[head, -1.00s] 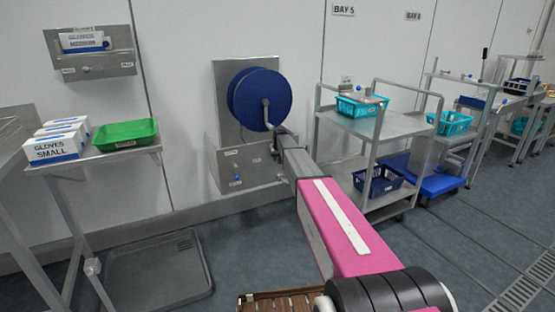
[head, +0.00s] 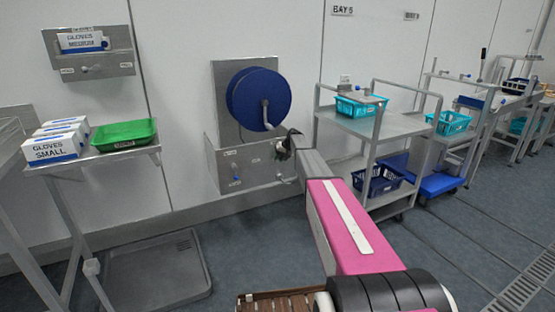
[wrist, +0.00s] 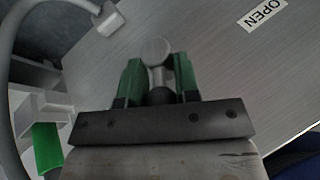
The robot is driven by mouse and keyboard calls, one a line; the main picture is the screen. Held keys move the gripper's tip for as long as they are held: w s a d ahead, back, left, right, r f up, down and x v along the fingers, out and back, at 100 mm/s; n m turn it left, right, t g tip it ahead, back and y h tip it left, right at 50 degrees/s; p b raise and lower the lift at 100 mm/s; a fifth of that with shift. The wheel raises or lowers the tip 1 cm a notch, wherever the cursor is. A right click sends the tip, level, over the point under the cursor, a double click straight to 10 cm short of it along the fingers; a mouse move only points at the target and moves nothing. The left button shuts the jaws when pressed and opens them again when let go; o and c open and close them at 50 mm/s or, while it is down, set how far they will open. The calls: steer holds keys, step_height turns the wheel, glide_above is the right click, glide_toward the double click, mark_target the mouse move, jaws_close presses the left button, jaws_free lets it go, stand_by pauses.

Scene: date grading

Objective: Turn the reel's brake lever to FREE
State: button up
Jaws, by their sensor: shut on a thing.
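The reel (head: 247,98) is a blue disc with a grey crank-like pipe on its face, mounted on a steel wall plate. Below it is a steel panel (head: 238,165) with small labels and a blue knob (head: 236,180). My gripper (head: 284,150) is at this panel's right edge, below the reel. In the wrist view its green fingers (wrist: 158,82) are shut on a round-headed metal lever (wrist: 156,52). An OPEN label (wrist: 263,14) is on the steel beyond, at upper right. The words FREE and brake are not readable in either view.
A grey hose (wrist: 45,10) curves at the wrist view's upper left. A steel trolley (head: 350,125) with baskets stands right of my arm. A shelf with a green tray (head: 124,135) and glove boxes (head: 55,148) is at left. A grey floor tray (head: 155,275) lies below.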

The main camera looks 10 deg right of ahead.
steer(key=shift+w+d+f+m+g+y, duration=0.1)
steer(key=shift+d+f+m+g+y, duration=0.25)
steer(key=shift+y, duration=1.55)
steer(key=shift+w+d+f+m+g+y, duration=0.1)
steer(key=shift+f+m+g+y, duration=0.4)
steer(key=shift+y, duration=1.4)
steer(key=shift+d+f+m+g+y, duration=0.2)
steer(key=shift+m+y, duration=0.45)
steer(key=shift+y, duration=1.25)
steer(key=shift+f, duration=0.1)
steer(key=o, duration=0.8)
steer(key=shift+o, duration=0.2)
steer(key=d, duration=1)
steer(key=shift+s+d+r, duration=0.3)
steer(key=shift+s+d, duration=0.05)
steer(key=shift+s, duration=0.05)
